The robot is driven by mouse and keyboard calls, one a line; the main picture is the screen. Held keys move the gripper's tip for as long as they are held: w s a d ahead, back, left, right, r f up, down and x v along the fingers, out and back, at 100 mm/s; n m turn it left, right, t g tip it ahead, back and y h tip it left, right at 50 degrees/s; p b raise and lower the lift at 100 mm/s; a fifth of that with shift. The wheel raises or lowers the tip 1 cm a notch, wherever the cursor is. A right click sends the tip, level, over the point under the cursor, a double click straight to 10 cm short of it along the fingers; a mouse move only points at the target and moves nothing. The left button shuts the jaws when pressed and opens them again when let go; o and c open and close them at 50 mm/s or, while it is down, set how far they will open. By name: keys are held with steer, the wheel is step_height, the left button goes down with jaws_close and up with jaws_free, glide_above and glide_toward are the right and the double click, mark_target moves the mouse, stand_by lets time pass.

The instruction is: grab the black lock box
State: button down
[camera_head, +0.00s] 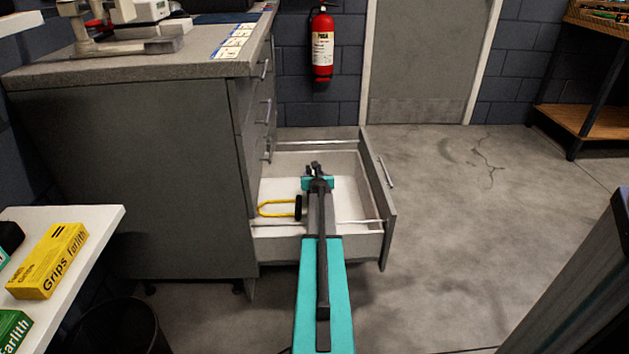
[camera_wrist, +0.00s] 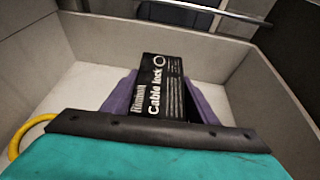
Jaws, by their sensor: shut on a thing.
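The black lock box (camera_wrist: 160,85), printed "Cable lock" in white, shows in the wrist view inside the open drawer (camera_head: 377,185). My gripper (camera_wrist: 157,92) is shut on it, with a purple finger against each side. In the head view my arm reaches down into the drawer and hides the box and the fingertips. I cannot tell whether the box still touches the drawer floor.
A yellow and black U-shaped lock (camera_head: 277,208) lies in the drawer left of my arm; its yellow bow shows in the wrist view (camera_wrist: 28,132). Drawer walls surround my gripper. A grey cabinet (camera_head: 130,170) stands left, a white shelf (camera_head: 95,225) nearer. Open floor lies right.

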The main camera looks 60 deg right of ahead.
steer(key=shift+r, duration=0.2)
steer(key=shift+r+p, duration=3.7)
steer(key=shift+r, duration=1.15)
